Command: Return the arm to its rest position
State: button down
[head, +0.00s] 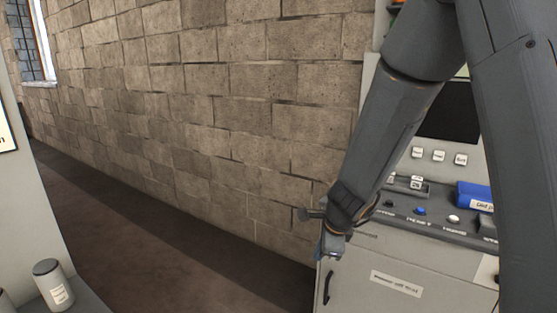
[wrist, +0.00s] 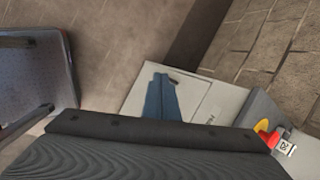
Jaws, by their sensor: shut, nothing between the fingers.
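My dark grey arm comes down from the upper right in the head view, bent, with its wrist low. My gripper (head: 330,246) hangs at the left front edge of a grey control cabinet (head: 385,268), and I cannot tell whether it touches it. In the wrist view my gripper's blue fingers (wrist: 162,92) are together with nothing between them, over a pale cabinet face.
The cabinet top carries a blue box (head: 474,196), a blue button (head: 420,211) and a white button (head: 454,219). A dark screen (head: 449,112) stands behind. A white labelled jar (head: 53,285) is at lower left. Brown floor (head: 150,235) lies open before the block wall (head: 200,110).

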jog(key=s+d+r+n+g, duration=0.1)
jog(key=s+d+n, duration=0.3)
jog(key=s+n, duration=0.6)
jog(key=s+d+r+n+g+h, duration=0.1)
jog(key=s+d+r+n+g, duration=0.1)
jog(key=s+n, duration=0.7)
jog(key=shift+s+d+n+g+h, duration=0.3)
jog(key=shift+s+d+n+g, duration=0.15)
jog(key=shift+d, duration=0.7)
jog(key=shift+r, duration=0.1)
